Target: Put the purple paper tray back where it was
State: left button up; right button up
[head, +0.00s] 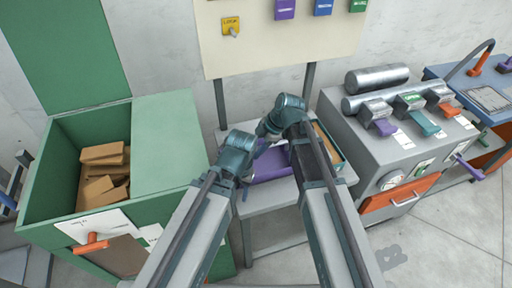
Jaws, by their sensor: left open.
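The purple paper tray (272,166) lies on a small grey table (262,198) in the middle of the head view. My arms cover parts of it. My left gripper (259,150) is open at the tray's upper left part; I cannot tell whether it touches the tray. My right arm reaches over the tray's right side, and its wrist bends back toward the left gripper. My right gripper (266,130) shows only in small part close to the left one, and its fingers cannot be made out.
A teal-edged tray (338,160) with brown contents sits on the table's right, partly behind my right arm. A green bin (58,212) with brown blocks stands left. A grey machine (345,118) with rollers and coloured levers stands right. A cream board (280,50) rises behind.

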jog(key=w+p+v, duration=0.1)
jog(key=p+v, duration=1)
jog(key=v, duration=0.1)
jog(key=s+d+f+m+g+h, duration=0.1)
jog(key=s+m+h, duration=0.5)
jog(key=s+m, duration=1)
jog(key=shift+s+f+m, duration=0.25)
jog(key=shift+f+m, duration=0.15)
jog(key=shift+m, duration=0.7)
jog(key=shift+s+h, duration=0.1)
jog(key=shift+h, duration=0.2)
